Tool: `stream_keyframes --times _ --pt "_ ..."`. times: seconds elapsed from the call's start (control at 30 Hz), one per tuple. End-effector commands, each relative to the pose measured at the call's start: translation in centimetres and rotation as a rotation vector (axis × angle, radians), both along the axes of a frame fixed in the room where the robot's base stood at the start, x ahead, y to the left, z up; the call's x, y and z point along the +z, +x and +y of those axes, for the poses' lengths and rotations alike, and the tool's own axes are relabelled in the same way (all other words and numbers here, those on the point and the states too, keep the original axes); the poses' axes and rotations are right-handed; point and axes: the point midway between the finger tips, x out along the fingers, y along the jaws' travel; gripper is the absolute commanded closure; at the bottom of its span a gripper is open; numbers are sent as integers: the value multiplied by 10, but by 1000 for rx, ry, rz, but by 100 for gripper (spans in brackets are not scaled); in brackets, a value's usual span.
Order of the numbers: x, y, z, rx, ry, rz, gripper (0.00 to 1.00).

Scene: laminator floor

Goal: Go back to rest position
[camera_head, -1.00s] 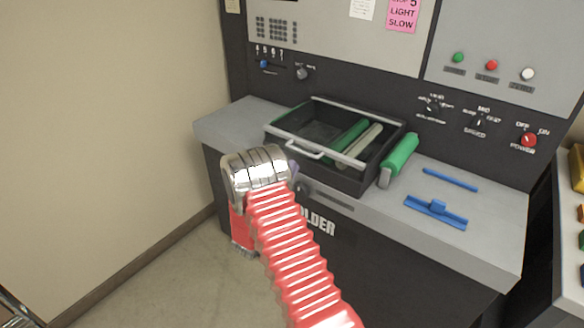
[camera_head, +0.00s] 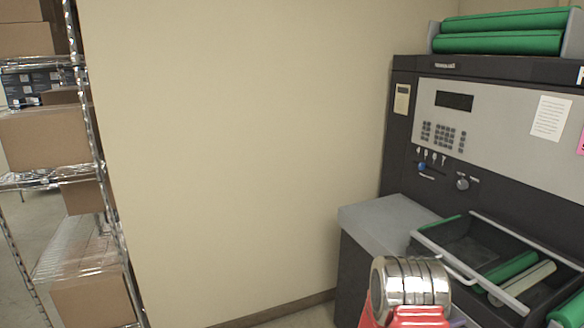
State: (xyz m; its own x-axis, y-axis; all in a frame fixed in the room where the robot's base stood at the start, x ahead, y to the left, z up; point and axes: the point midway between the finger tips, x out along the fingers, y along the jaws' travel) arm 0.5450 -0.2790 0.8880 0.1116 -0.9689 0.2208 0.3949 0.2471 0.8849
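The red and silver end of my arm that shows is at the bottom right, in front of the grey counter and beside the open black drawer. It is a silver ribbed joint with a red part under it. My gripper's fingers do not show, so I cannot see whether they hold anything.
The laminator (camera_head: 505,115) stands at the right, with green rollers (camera_head: 500,42) on top. Its drawer (camera_head: 480,233) is open and holds a green and a pale roller. A bare beige wall (camera_head: 235,150) fills the middle. A wire shelf rack (camera_head: 88,105) with cardboard boxes (camera_head: 45,138) stands at the left.

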Motion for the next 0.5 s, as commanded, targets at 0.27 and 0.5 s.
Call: stream_keyframes --times 0.27,0.5 --pt "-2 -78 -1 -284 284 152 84" --pt "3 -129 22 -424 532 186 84"
